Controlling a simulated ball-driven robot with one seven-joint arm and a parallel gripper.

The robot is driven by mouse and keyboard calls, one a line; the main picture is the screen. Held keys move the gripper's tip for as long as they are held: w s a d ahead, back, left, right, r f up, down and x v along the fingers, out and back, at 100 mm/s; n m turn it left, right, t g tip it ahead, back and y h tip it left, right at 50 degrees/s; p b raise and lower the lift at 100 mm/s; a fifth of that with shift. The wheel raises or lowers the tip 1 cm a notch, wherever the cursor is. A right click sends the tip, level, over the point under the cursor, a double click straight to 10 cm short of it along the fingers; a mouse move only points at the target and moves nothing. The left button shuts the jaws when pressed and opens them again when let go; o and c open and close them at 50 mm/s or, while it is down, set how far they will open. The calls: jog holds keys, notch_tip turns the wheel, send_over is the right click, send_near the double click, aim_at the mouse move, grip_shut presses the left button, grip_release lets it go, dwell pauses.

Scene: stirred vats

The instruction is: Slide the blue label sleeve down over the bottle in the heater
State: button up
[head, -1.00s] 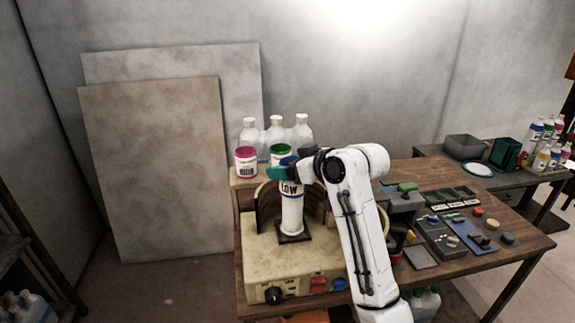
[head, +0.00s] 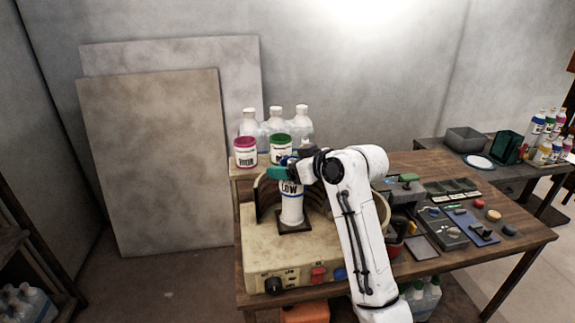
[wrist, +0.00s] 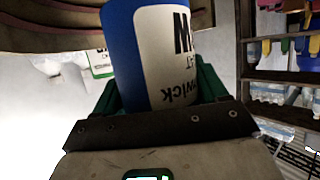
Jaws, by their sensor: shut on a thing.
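The blue label sleeve (head: 290,187) has a white panel with dark lettering. In the head view it is around the upper part of the white bottle (head: 292,213), whose lower part shows bare. The bottle stands upright on a dark square in the beige heater (head: 265,240), in front of a curved shield. My gripper (head: 281,172) has green fingers and is shut on the sleeve near its top. In the wrist view the sleeve (wrist: 135,50) fills the middle between the green fingers. The bottle's top is hidden by the gripper and sleeve.
A pink-lidded jar (head: 245,152), a green-lidded jar (head: 281,150) and clear bottles stand on a shelf behind the heater. The heater front has a black knob (head: 273,285) and coloured switches. Trays and small parts crowd the table's right side.

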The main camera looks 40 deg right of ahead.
aim_at(301, 195)
jog(key=shift+f+b, duration=2.35)
jog(key=shift+f, duration=1.85)
jog(key=o, duration=0.7)
jog(key=shift+s, duration=0.1)
jog(key=v, duration=0.7)
jog(key=shift+s, duration=0.2)
